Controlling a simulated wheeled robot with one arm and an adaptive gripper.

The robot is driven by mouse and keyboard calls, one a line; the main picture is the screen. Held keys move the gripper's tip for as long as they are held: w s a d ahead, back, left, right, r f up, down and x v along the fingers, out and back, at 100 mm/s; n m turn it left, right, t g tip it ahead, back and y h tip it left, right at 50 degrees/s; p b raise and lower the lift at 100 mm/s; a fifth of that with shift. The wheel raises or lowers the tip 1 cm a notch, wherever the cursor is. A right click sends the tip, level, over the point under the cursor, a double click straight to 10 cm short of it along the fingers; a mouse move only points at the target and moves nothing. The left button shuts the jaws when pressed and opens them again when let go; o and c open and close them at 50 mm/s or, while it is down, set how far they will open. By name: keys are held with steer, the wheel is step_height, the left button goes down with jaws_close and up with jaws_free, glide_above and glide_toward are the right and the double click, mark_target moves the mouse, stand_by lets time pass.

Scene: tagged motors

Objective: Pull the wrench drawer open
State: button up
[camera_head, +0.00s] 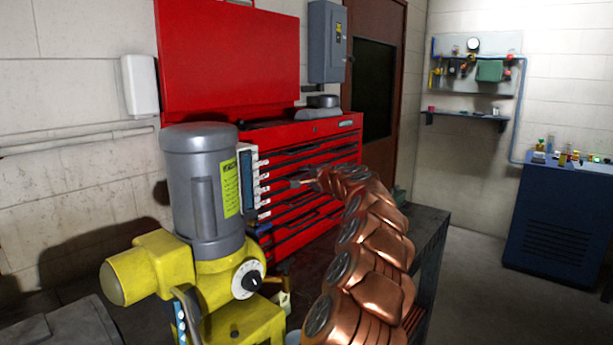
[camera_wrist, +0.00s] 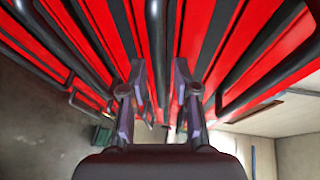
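The red tool chest (camera_head: 335,156) stands against the wall with a stack of red drawers with dark strips across their fronts. No drawer clearly stands out from the rest, and I cannot read which one is the wrench drawer. My gripper (camera_head: 297,184) is at the middle of the drawer fronts, at the end of my copper-coloured arm. In the wrist view my gripper (camera_wrist: 159,74) has its two fingers apart. A dark bar handle (camera_wrist: 155,35) runs between them toward the red fronts; I cannot tell whether the fingers touch it.
A grey and yellow motor (camera_head: 205,190) stands close at the front left and hides the chest's left part. A dark bench (camera_head: 428,235) is right of my arm. A blue cabinet (camera_head: 555,225) stands far right, with open floor before it.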

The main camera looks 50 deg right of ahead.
jaws_close()
stand_by(0.5)
